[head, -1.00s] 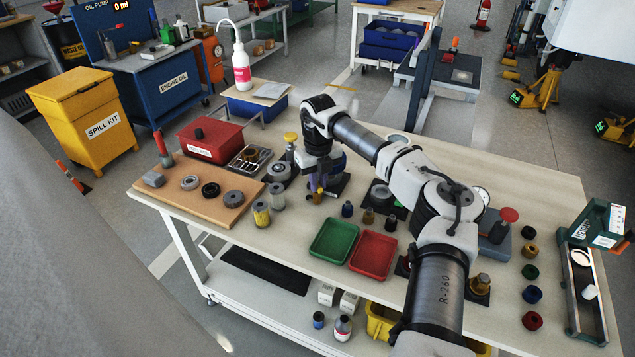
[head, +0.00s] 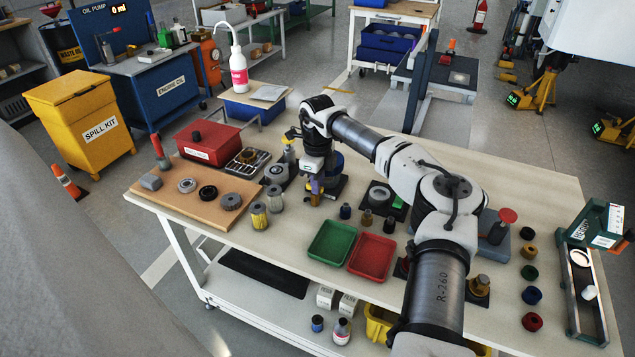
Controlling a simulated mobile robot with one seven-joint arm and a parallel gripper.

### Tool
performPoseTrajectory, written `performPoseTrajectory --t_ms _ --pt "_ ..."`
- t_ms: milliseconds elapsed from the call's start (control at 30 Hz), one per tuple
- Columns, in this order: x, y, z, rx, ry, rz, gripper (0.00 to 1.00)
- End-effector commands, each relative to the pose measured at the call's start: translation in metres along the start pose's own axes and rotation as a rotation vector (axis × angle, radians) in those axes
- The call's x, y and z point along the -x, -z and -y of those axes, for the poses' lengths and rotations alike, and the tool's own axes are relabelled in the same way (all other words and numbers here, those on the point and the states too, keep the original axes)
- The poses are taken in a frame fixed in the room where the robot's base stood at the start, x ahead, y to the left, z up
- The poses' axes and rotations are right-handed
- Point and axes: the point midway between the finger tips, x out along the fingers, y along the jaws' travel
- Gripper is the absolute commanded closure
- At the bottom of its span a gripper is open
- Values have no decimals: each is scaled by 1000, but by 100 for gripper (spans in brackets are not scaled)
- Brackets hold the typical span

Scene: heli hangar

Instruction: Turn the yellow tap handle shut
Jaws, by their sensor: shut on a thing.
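My gripper (head: 316,192) points down over the back left part of the workbench, left of the blue round body (head: 335,163) of a fitting on a dark base. Its fingers are shut on a small yellow piece (head: 315,186), which appears to be the yellow tap handle. The fingers and wrist hide most of the handle, so its angle cannot be read. A yellow-topped post (head: 290,137) stands just left of my wrist, apart from the fingers.
A green tray (head: 331,244) and a red tray (head: 371,257) lie in front. A wooden board (head: 208,210) with several rings and a red box (head: 208,141) are at left. Small filters (head: 259,216) stand close to my gripper. My arm spans the bench's middle.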

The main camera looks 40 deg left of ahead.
Motion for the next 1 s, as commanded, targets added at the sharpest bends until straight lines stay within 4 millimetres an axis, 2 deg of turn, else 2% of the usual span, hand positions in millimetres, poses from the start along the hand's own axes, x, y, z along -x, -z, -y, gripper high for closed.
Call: performPoseTrajectory --t_ms 500,533,667,1000 --pt "2 -1 1 17 4 4 100" --pt "2 -1 1 17 4 4 81" --pt "1 -1 1 17 3 3 64" --pt "3 0 0 16 1 2 64"
